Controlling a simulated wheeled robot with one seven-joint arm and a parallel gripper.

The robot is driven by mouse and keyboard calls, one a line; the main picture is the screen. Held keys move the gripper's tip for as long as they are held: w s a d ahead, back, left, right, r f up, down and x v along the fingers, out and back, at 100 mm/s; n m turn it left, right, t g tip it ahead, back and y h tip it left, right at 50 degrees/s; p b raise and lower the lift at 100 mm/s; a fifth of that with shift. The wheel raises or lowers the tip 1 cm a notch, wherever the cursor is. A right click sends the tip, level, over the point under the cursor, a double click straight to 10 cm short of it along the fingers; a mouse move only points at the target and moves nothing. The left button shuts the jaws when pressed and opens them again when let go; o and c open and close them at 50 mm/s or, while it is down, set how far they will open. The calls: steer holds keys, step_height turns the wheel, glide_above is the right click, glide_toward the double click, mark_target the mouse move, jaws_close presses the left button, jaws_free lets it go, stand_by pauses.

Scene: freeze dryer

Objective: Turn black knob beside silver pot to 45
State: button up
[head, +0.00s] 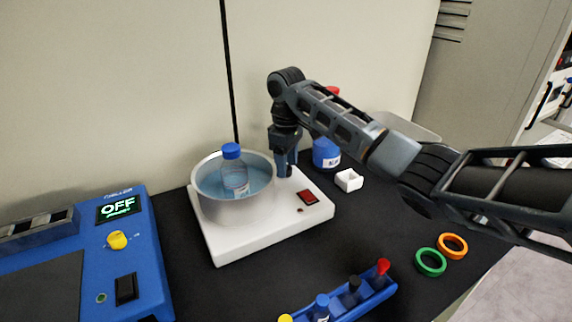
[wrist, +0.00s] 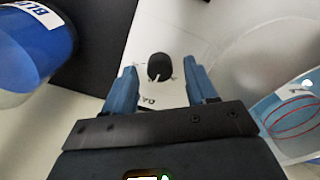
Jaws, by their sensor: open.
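The black knob (wrist: 158,67) sits on the white base, with a white pointer mark on it and printed marks around it, in the wrist view. My gripper (wrist: 165,82) is open above it, with a blue finger on each side of the knob in the picture; I see no contact. In the head view my gripper (head: 286,164) points down behind the right side of the silver pot (head: 234,207), and it hides the knob. The pot holds blue liquid and a bottle with a blue cap (head: 232,151). The white base (head: 250,240) carries the pot.
A red switch (head: 308,197) is on the base's front right. A blue bottle (head: 326,153) and a small white box (head: 349,180) stand to the right. A blue vial rack (head: 345,303) is in front. A blue device (head: 125,250) reading OFF stands left.

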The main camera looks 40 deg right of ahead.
steer(key=shift+f, duration=0.55)
steer(key=c, duration=1.1)
